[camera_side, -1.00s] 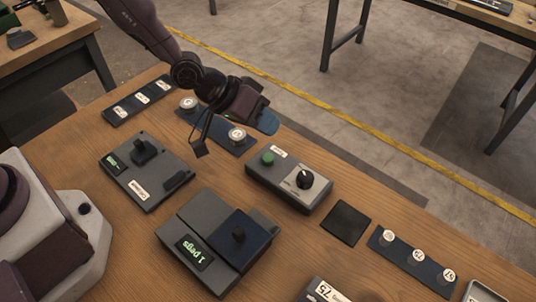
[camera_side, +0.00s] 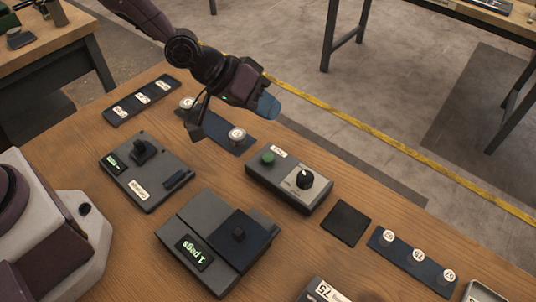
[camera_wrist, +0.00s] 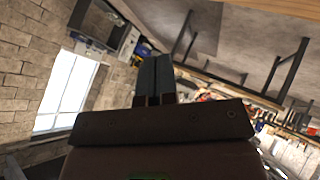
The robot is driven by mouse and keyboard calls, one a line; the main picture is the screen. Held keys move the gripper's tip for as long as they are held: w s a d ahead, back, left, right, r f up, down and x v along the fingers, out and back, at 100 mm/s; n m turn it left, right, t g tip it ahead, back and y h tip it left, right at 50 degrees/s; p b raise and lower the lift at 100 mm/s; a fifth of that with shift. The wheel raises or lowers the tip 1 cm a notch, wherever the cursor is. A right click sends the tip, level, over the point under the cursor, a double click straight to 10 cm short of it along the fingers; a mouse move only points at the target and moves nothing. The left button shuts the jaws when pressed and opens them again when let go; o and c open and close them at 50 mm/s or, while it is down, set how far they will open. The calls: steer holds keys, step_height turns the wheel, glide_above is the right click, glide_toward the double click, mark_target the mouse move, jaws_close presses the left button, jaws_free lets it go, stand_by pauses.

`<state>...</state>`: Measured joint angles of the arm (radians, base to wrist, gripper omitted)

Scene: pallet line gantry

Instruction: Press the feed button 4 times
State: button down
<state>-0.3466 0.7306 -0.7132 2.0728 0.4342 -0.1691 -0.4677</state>
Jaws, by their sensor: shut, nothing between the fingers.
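A green round button (camera_side: 267,158) sits on a dark grey control box (camera_side: 272,176) in the middle of the table in the side view. The box also has a black knob (camera_side: 304,179) on a light plate and a small white label (camera_side: 279,152), too small to read surely. My gripper (camera_side: 268,107) is above and behind the box, apart from the button, with its blue fingers pointing to the right. In the wrist view my gripper (camera_wrist: 154,75) has its fingers together and empty, facing the room. The button is not seen in the wrist view.
A grey device with a "1 pegs" display (camera_side: 194,252) stands in front of the box. Another grey device (camera_side: 146,170) with a lever is to the left. Strips with white-topped pegs (camera_side: 414,261) lie at right and behind. A black square pad (camera_side: 346,223) lies right of the box.

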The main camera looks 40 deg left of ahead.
mark_target(267, 155)
steer(key=shift+f, duration=0.1)
steer(key=shift+f, duration=4.4)
steer(key=shift+f, duration=0.4)
steer(key=shift+f, duration=0.55)
steer(key=shift+r, duration=0.95)
steer(key=shift+r, duration=2.55)
